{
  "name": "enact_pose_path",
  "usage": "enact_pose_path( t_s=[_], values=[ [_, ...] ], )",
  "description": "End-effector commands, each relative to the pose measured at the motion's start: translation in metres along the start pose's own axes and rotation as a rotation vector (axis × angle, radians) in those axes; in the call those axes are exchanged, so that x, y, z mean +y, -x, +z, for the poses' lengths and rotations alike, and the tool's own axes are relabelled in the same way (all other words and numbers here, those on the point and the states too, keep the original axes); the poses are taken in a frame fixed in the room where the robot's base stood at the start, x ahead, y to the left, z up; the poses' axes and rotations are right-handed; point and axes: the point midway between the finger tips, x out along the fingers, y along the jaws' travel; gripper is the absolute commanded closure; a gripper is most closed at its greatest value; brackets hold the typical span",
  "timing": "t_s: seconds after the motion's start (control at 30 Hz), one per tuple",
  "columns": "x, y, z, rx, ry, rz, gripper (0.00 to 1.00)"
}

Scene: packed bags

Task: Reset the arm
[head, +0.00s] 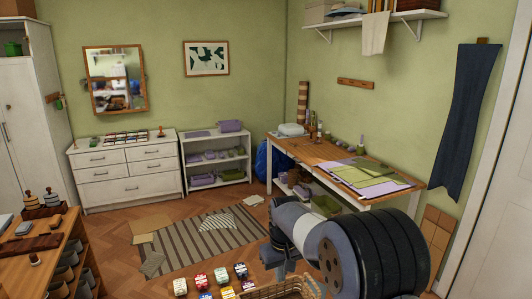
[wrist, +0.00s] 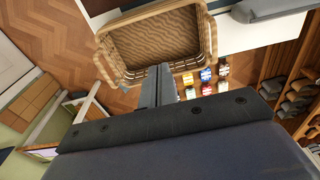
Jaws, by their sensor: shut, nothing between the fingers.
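My gripper (wrist: 160,84) shows in the wrist view, its two dark fingers together and nothing between them. It points toward an empty-looking wicker basket (wrist: 130,45), and the fingertips overlap the basket's near rim in the picture. I cannot tell how far above the basket they are. In the head view, my arm (head: 345,250) fills the lower right, bent in front of the worktable. The fingertips cannot be clearly made out there.
The basket's rim (head: 280,290) shows at the head view's bottom edge, beside several small coloured packets (head: 222,275). A wooden worktable (head: 300,150) with cloth sheets stands behind my arm. A shelf unit (head: 60,268) stands at lower left. The striped rug (head: 200,240) is mostly clear.

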Motion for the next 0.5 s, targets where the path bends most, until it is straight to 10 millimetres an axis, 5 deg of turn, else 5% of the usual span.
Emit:
enact_pose_path(
  t_s=[0.2, 0.5],
  values=[
    [0.000, -0.010, -0.021, 0.001, -0.001, 0.000, 1.00],
    [0.000, 0.009, -0.022, 0.001, -0.001, 0.000, 1.00]
  ],
)
